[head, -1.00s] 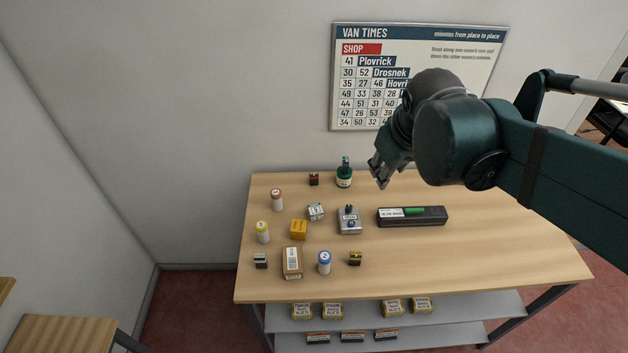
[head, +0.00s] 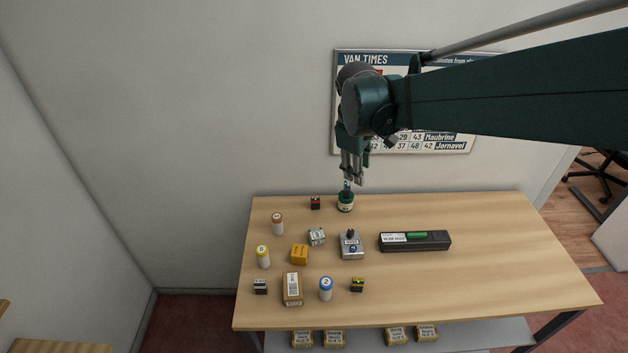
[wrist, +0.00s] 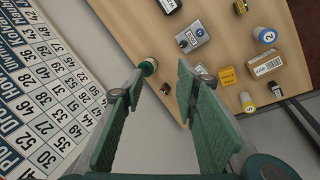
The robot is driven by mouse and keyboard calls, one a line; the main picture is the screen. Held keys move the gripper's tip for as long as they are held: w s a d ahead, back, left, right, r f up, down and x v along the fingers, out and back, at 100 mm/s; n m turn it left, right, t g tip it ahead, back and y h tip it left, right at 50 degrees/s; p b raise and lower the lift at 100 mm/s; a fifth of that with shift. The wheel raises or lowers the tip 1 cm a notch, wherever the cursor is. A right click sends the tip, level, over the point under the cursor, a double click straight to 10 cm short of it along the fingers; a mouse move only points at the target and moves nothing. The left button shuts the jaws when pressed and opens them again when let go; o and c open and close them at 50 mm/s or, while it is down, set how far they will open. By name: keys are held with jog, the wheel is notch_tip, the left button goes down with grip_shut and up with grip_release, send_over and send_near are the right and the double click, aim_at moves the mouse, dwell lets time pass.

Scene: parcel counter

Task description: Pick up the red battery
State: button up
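The red battery (head: 315,203) is a small dark block with a red band, standing near the back edge of the table, left of the green bottle. It also shows small and dark red in the wrist view (wrist: 165,89), between my fingers in the picture but well beyond them. My gripper (head: 352,181) hangs above the back of the table, over the green bottle (head: 345,203) and to the right of the battery. In the wrist view my gripper (wrist: 159,82) is open, with nothing between its fingers.
A white-and-black battery (head: 260,287) and a yellow-and-black one (head: 358,285) stand near the front. Between lie an orange box (head: 299,255), a grey device (head: 352,246), capped cylinders and a long black case (head: 415,241). The table's right side is clear. A wall chart (head: 460,144) hangs behind.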

jog(key=w+a+f+n+g+h, duration=0.1)
jog(key=w+a+f+n, duration=0.15)
jog(key=w+f, duration=0.3)
jog(key=w+a+f+n+g, duration=0.1)
jog(key=w+a+f+n, duration=0.1)
jog(key=w+a+f, duration=0.3)
jog(key=n+h+b, duration=0.1)
jog(key=n+h, duration=0.1)
jog(key=n, duration=0.2)
send_near(315, 198)
jog(key=d+f, duration=0.2)
jog(key=shift+w+a+f+g, duration=0.3)
jog(key=shift+w+g, duration=0.1)
jog(key=shift+w, duration=0.1)
jog(key=shift+f, duration=0.1)
jog(key=shift+x, duration=1.15)
jog(key=shift+f, duration=0.1)
jog(key=shift+x, duration=2.55)
jog(key=shift+a, duration=0.1)
